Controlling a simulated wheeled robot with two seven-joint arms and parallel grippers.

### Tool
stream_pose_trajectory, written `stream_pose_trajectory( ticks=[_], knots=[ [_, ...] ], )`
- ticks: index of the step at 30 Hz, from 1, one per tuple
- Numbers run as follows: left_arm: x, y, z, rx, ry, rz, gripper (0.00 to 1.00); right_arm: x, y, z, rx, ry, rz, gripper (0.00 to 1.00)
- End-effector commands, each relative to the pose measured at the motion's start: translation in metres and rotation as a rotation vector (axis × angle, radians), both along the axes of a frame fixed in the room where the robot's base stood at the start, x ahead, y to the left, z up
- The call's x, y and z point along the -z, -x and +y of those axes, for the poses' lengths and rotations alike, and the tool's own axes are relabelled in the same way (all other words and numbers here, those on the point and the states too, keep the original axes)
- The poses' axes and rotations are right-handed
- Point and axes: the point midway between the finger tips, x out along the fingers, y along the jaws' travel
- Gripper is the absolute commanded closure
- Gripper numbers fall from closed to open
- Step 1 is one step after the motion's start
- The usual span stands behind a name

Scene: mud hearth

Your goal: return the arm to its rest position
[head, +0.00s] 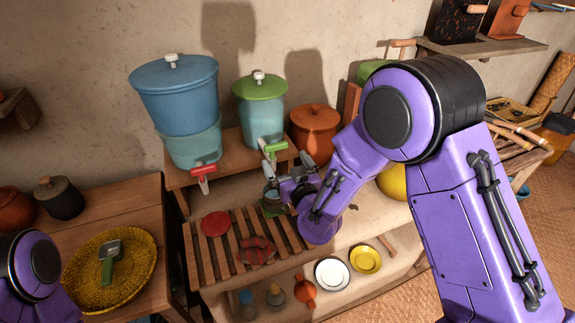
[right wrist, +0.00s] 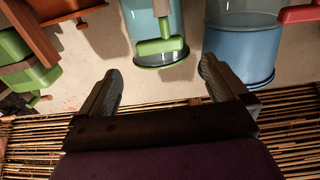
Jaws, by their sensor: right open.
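My right arm, purple and black, reaches in from the right in the head view. Its gripper (head: 275,180) is in front of the green-lidded dispenser (head: 262,108), close below its green tap (head: 272,147). In the right wrist view the two fingers of this gripper (right wrist: 163,82) stand wide apart with nothing between them. The green tap (right wrist: 160,46) shows beyond them, apart from the fingers. A small teal item (head: 270,195) sits by the gripper, partly hidden. Of my left arm only a purple link shows at the lower left; its gripper is out of view.
A blue dispenser (head: 176,95) with a red tap stands left of the green-lidded one, an orange pot (head: 314,132) to its right. Below is a slatted rack (head: 205,262) with red pieces. Plates (head: 332,274) lie lower right. A yellow woven tray (head: 85,285) holds a green-handled tool.

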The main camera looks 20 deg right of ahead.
Motion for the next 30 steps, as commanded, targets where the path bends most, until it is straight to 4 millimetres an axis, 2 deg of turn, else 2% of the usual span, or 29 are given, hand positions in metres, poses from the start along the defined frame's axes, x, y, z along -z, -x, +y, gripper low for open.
stream_pose_trajectory(
  ticks=[8,9,11,14,15,17,18,20,21,24,27,30],
  knots=[
    [0.0,0.0,0.0,0.0,0.0,0.0,0.57,0.003,0.0,0.001,-0.003,-0.037,0.014,0.0],
    [0.0,0.0,0.0,0.0,0.0,0.0,0.57,0.011,0.003,-0.001,0.007,-0.082,0.053,0.0],
    [0.001,0.0,0.0,0.0,0.0,0.0,0.57,0.042,0.021,-0.015,0.056,-0.159,0.163,0.0],
    [0.004,0.0,0.0,0.0,0.0,0.0,0.57,0.114,0.066,-0.038,0.158,-0.247,0.372,0.0],
    [0.005,0.0,0.0,0.0,0.0,0.0,0.57,0.143,0.089,-0.047,0.204,-0.274,0.457,0.0],
    [0.006,0.0,0.0,0.0,0.0,0.0,0.57,0.183,0.126,-0.06,0.275,-0.305,0.58,0.0],
    [0.007,0.0,0.0,0.0,0.0,0.0,0.57,0.207,0.153,-0.067,0.323,-0.321,0.659,0.0],
    [0.009,0.0,0.0,0.0,0.0,0.0,0.57,0.239,0.197,-0.078,0.396,-0.334,0.776,0.0],
    [0.01,0.0,0.0,0.0,0.0,0.0,0.57,0.257,0.227,-0.085,0.444,-0.338,0.849,0.0],
    [0.013,0.0,0.0,0.0,0.0,0.0,0.57,0.289,0.295,-0.098,0.534,-0.32,1.006,0.0],
    [0.015,0.0,0.0,0.0,0.0,0.0,0.57,0.308,0.343,-0.105,0.584,-0.292,1.11,0.0],
    [0.015,0.0,0.0,0.0,0.0,0.0,0.57,0.317,0.367,-0.108,0.599,-0.28,1.162,0.0]
  ],
)
